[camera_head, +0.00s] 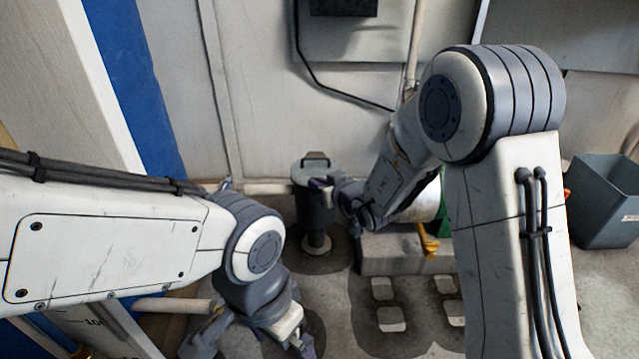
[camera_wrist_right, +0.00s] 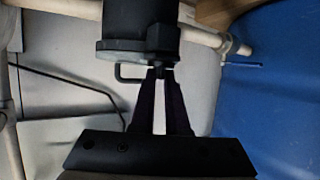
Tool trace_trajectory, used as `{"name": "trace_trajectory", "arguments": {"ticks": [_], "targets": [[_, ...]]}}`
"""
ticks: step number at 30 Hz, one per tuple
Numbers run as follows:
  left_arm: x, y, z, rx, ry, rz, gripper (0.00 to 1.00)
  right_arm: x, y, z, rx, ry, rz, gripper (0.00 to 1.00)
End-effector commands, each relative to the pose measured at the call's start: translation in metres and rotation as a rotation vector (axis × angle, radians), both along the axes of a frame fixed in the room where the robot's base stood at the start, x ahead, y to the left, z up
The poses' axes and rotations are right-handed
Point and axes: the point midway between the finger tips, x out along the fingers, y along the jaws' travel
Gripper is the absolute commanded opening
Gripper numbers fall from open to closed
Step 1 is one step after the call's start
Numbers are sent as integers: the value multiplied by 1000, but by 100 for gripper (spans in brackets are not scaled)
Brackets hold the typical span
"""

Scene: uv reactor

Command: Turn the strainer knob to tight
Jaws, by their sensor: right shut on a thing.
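The strainer (camera_head: 312,215) is a dark grey upright cylinder with a lid and a loop handle, standing on the floor near the back wall. My right gripper (camera_head: 326,188) reaches its right side just below the lid. In the right wrist view, the dark strainer body (camera_wrist_right: 125,22) fills the top middle. There my right gripper's two fingers (camera_wrist_right: 160,76) close on a small dark knob (camera_wrist_right: 158,71) on the strainer's side. The knob's setting cannot be read. In the head view the gripper hides the knob. My left gripper (camera_head: 256,340) hangs low in front, its fingers spread and empty.
A pale plinth (camera_head: 395,253) with a yellow valve handle (camera_head: 428,241) stands right of the strainer. A grey bin (camera_head: 605,200) is at the far right. A blue panel (camera_head: 137,90) rises at the left. A pipe (camera_head: 265,187) runs along the wall behind the strainer.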

Motion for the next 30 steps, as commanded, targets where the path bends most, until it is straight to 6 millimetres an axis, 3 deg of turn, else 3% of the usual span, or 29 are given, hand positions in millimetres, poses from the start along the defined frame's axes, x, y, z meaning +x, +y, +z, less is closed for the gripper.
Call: {"name": "trace_trajectory", "arguments": {"ticks": [11,12,14,25,30], "targets": [[0,0,0,0,0,0,100,0,1,0,1,-1,-2,0],[0,0,0,0,0,0,100,0,1,0,1,-1,-2,24],[0,0,0,0,0,0,100,0,1,0,1,-1,-2,42],[0,0,2,0,0,0,100,-3,-1,3,1,-2,-3,42],[0,0,9,0,0,0,100,-23,-11,14,1,-1,-4,42]]}}
